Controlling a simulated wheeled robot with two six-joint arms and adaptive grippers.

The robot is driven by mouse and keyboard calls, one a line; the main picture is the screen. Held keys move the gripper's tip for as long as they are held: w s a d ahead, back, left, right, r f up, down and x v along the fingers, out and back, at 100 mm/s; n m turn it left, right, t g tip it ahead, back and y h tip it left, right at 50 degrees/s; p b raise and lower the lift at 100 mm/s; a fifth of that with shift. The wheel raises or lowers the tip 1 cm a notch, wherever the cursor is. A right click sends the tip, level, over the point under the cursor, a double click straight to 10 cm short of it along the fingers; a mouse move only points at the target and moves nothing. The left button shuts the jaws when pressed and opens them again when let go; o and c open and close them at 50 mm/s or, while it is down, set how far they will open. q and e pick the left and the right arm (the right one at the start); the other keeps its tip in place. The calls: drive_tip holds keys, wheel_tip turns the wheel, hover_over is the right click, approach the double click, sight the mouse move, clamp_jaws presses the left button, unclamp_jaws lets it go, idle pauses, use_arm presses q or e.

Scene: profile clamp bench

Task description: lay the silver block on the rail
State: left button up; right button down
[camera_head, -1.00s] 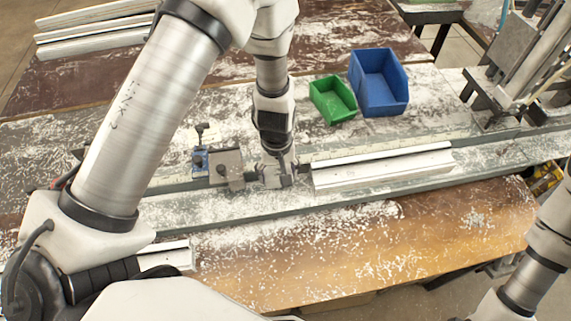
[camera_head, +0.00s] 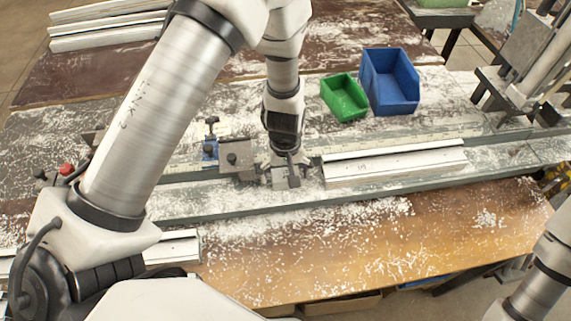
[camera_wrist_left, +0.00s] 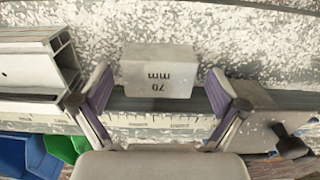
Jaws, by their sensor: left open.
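The silver block (camera_wrist_left: 158,71), marked 70 mm, shows in the left wrist view, level and over the dark strip of the rail (camera_wrist_left: 125,101). My left gripper (camera_wrist_left: 160,91) is open, one purple-padded finger on each side of the block, with a small gap showing at each. In the head view my left gripper (camera_head: 286,179) points down at the rail (camera_head: 400,188), between the clamp and the white profile. The fingers largely hide the block there. Whether its underside fully rests on the rail I cannot tell. My right gripper is out of view.
A white profile (camera_head: 395,167) lies right of the gripper. A clamp stop (camera_head: 238,157) stands close on the left. A green bin (camera_head: 344,97) and a blue bin (camera_head: 391,84) stand behind. The wooden bench front (camera_head: 350,255) holds only shavings.

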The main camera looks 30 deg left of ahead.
sight(286, 175)
use_arm(q)
wheel_tip(286, 175, up, 12)
drive_tip(key=b, duration=0.1)
drive_tip(key=shift+f+b, duration=0.25)
drive_tip(key=shift+b, duration=0.15)
